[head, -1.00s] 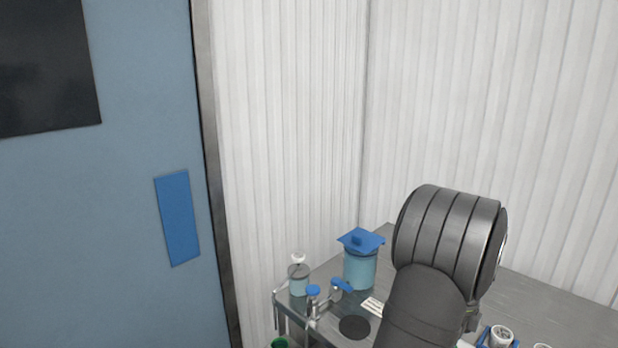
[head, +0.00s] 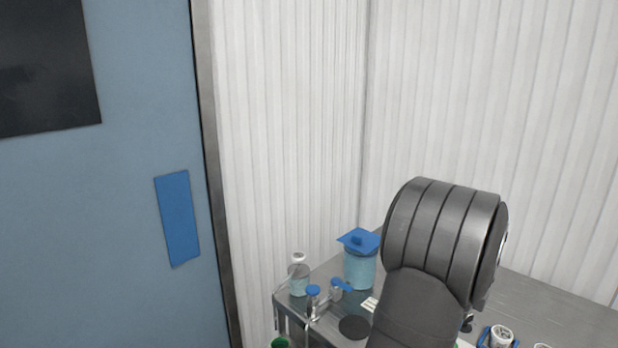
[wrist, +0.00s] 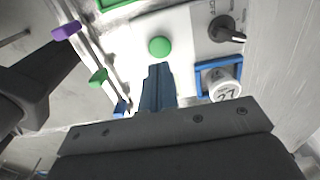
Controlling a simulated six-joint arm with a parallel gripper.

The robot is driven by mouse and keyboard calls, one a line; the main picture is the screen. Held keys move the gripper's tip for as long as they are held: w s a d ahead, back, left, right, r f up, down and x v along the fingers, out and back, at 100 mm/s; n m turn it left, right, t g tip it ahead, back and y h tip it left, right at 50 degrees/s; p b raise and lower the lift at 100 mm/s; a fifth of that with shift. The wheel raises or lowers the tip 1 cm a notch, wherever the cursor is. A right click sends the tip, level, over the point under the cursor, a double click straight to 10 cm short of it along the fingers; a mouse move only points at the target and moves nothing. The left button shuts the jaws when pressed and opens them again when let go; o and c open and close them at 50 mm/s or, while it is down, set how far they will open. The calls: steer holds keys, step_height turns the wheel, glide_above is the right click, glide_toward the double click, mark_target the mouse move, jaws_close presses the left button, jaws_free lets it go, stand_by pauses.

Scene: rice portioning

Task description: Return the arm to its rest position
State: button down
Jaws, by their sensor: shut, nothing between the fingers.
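My gripper (wrist: 158,72) shows in the wrist view with its two dark blue fingers pressed together and nothing between them. It hangs over a white panel (wrist: 183,35) with a green round button (wrist: 159,46) just beyond the fingertips. In the head view, my arm rises at the lower right over the metal table (head: 560,300). The gripper itself is hidden there.
A white-lidded cup marked 27 (wrist: 224,88) sits in a blue holder right of the fingers. A black knob (wrist: 226,30) is beyond it. Purple (wrist: 66,31) and green (wrist: 97,77) tabs lie left. A blue-lidded container (head: 360,266) and small bottles (head: 299,276) stand at the table's left end.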

steer(key=shift+f, duration=2.65)
steer(key=c, duration=1.9)
jaws_free()
steer(key=shift+d+r, duration=0.1)
steer(key=shift+r, duration=0.1)
steer(key=o, duration=1.8)
steer(key=s+d+r, duration=0.2)
steer(key=r, duration=0.2)
steer(key=s+d+r, duration=0.2)
steer(key=r, duration=0.3)
steer(key=s+d+r, duration=0.2)
steer(key=r, duration=0.3)
steer(key=shift+s+d+r, duration=0.15)
steer(key=shift+d, duration=0.2)
steer(key=shift+o, duration=0.5)
steer(key=shift+s, duration=0.15)
step_height(320, 180, down, 10)
steer(key=shift+r, duration=0.25)
